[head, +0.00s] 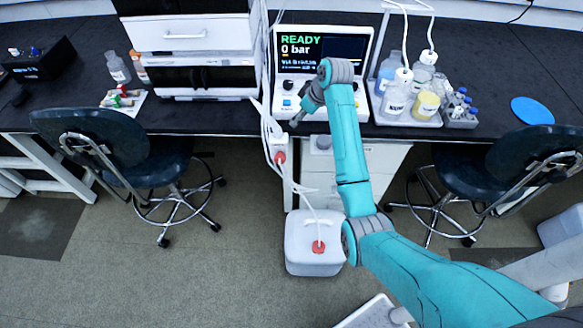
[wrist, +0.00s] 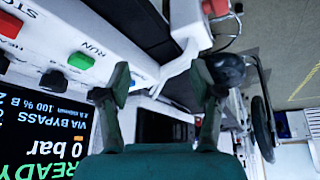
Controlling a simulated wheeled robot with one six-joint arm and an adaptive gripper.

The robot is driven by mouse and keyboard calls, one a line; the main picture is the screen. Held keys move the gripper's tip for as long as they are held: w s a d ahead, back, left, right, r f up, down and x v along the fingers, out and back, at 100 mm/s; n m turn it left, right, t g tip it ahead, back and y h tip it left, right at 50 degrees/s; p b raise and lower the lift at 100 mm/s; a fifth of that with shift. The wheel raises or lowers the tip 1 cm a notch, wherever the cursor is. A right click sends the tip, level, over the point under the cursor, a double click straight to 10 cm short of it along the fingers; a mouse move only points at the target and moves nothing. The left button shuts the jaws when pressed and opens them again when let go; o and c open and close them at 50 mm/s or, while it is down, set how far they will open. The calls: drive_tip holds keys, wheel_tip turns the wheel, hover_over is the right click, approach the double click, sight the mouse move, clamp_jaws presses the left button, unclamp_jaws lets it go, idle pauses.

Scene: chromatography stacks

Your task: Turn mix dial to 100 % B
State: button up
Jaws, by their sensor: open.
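The pump unit's screen (head: 322,46) reads READY and 0 bar in the head view. In the wrist view the screen (wrist: 45,130) appears upside down, with VIA BYPASS and 100 % B legible. Black knobs, one at the screen's edge (wrist: 54,80) and one (wrist: 97,95) by my left finger, sit on the white front panel; I cannot tell which is the mix dial. My gripper (head: 300,114) is in front of the panel's lower edge. In the wrist view its fingers (wrist: 160,85) are spread apart with nothing gripped between them. The arm hides part of the panel.
A green RUN button (wrist: 81,61) and a red button (wrist: 10,24) are on the panel. Bottles stand in a tray (head: 405,119) to the right. White drawer units (head: 200,60) stand left. A white canister (head: 313,250) is on the floor between two stools.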

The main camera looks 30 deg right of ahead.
drive_tip(key=s+a+f+m+t, duration=0.1)
drive_tip(key=s+a+f+t, duration=0.1)
drive_tip(key=s+a+f, duration=0.5)
drive_tip(key=shift+s+a+f+m+h, duration=0.15)
drive_tip(key=shift+s+f+m+h, duration=0.3)
drive_tip(key=shift+f, duration=1.95)
